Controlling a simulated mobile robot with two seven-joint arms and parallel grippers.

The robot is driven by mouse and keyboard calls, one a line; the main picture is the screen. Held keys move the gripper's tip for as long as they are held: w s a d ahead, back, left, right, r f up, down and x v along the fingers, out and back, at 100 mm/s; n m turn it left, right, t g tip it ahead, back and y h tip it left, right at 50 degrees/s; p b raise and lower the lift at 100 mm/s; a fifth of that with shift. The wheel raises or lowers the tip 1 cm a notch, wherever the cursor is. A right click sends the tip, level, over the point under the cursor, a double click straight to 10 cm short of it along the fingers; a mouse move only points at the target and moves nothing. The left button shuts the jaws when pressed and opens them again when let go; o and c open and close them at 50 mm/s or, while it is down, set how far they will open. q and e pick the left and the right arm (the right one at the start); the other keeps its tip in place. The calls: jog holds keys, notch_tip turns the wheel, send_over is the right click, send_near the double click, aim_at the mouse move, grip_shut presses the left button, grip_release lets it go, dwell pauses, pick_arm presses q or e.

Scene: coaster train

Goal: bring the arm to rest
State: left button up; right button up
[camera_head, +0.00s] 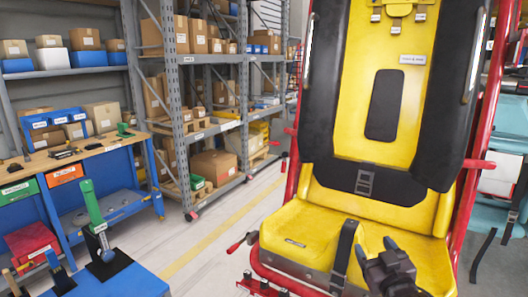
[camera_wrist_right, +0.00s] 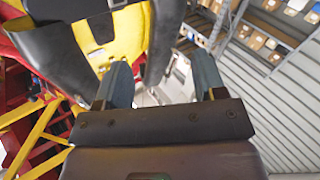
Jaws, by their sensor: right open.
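My right gripper (camera_head: 376,249) is at the bottom of the head view, in front of the yellow seat (camera_head: 300,222) of a coaster car. Its two fingers are apart and nothing shows between them. In the right wrist view the two grey fingers (camera_wrist_right: 162,80) also stand apart and empty, with part of the yellow seat and a black restraint (camera_wrist_right: 55,52) beyond them at upper left. I cannot tell whether the gripper touches the seat. My left gripper is not in view.
The seat has black shoulder pads (camera_head: 345,90), a black strap (camera_head: 345,250) and a red tube frame (camera_head: 292,180). A blue workbench (camera_head: 140,165) and a blue stand with a green-handled lever (camera_head: 91,205) are at left. Shelves with boxes stand behind. The floor (camera_head: 220,230) between is clear.

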jog(key=s+d+f+m+g+h, duration=0.1)
jog(key=s+f+g, duration=0.6)
jog(key=s+f, duration=1.9)
jog(key=shift+d+m+h, duration=0.4)
jog(key=shift+d+m, duration=0.2)
jog(key=shift+m, duration=0.1)
